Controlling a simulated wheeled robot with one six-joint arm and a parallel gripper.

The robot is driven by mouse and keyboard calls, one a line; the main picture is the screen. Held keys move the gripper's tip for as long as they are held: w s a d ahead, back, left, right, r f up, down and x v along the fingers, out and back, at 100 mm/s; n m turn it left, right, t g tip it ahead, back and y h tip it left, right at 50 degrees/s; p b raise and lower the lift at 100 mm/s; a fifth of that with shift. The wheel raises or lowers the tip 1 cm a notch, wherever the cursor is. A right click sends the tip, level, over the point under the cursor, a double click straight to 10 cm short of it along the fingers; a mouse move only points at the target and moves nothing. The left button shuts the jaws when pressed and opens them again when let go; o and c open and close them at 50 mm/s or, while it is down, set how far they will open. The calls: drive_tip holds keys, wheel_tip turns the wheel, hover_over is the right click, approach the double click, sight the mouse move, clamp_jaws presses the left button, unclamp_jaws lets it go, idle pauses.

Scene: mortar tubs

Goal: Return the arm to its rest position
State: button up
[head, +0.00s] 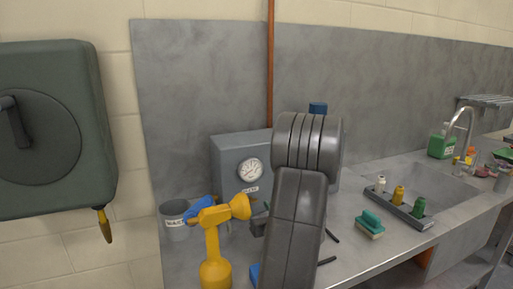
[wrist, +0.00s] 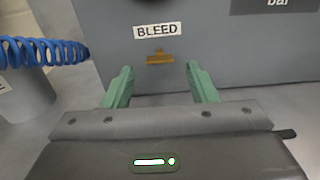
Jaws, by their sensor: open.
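My arm (head: 299,215) rises in the middle of the head view and bends over at a ribbed dark joint, reaching toward the grey gauge box (head: 228,152). My gripper (wrist: 160,68) shows in the wrist view with its two green fingers spread apart and nothing between them. The fingers point at the box front, where a "BLEED" label (wrist: 158,30) sits above a small brass-coloured tab (wrist: 160,57). The tab appears between the fingertips in the picture; I cannot tell the gap to it. In the head view the arm hides most of the gripper and part of the box.
A yellow tool (head: 213,245), a blue coiled hose (head: 200,208) and a grey waste cup (head: 174,222) stand left of the arm. A teal-topped brush or sponge (head: 370,224) and a bottle rack (head: 398,205) are right, before the sink (head: 455,190). A green tank (head: 50,130) hangs left.

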sight(253, 201)
drive_tip(key=x, duration=0.3)
drive_tip(key=shift+w+a, duration=0.15)
drive_tip(key=shift+w, duration=0.2)
drive_tip(key=shift+s, duration=0.1)
